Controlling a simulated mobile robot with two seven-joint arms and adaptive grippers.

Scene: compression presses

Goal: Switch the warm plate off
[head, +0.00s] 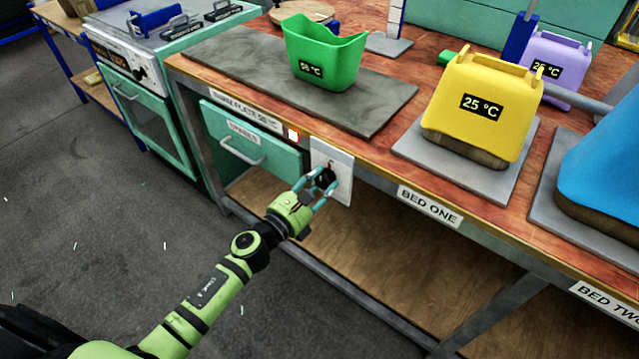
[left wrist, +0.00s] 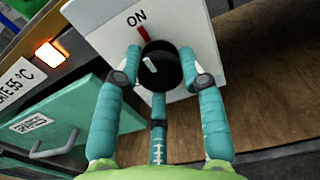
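The warm plate (head: 225,75) is a grey slab on the bench, with a green 55 °C container (head: 325,60) on it. Its lamp (head: 293,135) glows orange; it also shows in the left wrist view (left wrist: 52,55). Below the bench edge is a white switch panel (head: 342,165) marked ON, with a red mark and a round black knob (left wrist: 160,70) with a pale pointer. My left gripper (head: 322,180) is at the knob. My right gripper is not in view.
A green drawer (head: 250,147) is left of the panel. A yellow 25 °C container (head: 482,115) stands on BED ONE, right of the warm plate. A blue one (head: 610,175) is at BED TWO. The bench frame and wooden lower shelf (head: 400,245) lie below the gripper.

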